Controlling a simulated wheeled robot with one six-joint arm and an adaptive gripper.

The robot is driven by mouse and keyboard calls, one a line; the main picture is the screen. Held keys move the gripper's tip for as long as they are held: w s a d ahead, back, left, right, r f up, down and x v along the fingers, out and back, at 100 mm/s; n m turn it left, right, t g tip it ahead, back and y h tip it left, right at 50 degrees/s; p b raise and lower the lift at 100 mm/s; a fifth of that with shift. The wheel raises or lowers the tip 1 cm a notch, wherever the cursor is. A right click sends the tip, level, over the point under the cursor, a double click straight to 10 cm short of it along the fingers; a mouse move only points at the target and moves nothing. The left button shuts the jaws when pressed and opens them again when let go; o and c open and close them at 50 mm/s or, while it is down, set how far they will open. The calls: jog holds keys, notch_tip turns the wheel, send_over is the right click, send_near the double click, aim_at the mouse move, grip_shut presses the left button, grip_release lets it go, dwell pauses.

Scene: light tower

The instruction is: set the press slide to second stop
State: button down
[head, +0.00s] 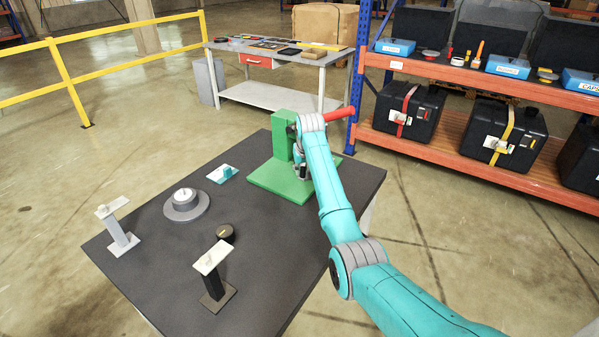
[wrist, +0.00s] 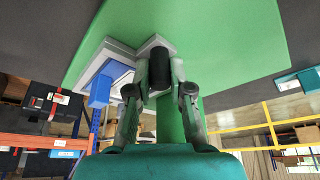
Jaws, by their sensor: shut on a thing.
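The green press (head: 283,145) stands upright on its green base plate (head: 262,181) at the far right of the dark table. My gripper (head: 300,165) is at the press's right side, partly hidden by my own wrist. In the wrist view, my gripper (wrist: 158,90) is shut on a black knob (wrist: 160,68), one finger on each side. A grey block (wrist: 154,46) sits at the knob's end, against the green. The slide's stop marks cannot be made out. A red bar (head: 340,115) sticks out to the right near the press top; its attachment is hidden behind my arm.
The dark table (head: 150,270) also bears a grey round dial (head: 186,203), a black knob (head: 226,232), a small white plate with a teal part (head: 222,173) and two posts (head: 121,240) (head: 215,284). An orange-and-blue rack (head: 450,158) stands behind right.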

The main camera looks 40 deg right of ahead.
jog(key=c, duration=1.3)
grip_release()
jog(key=v, duration=1.2)
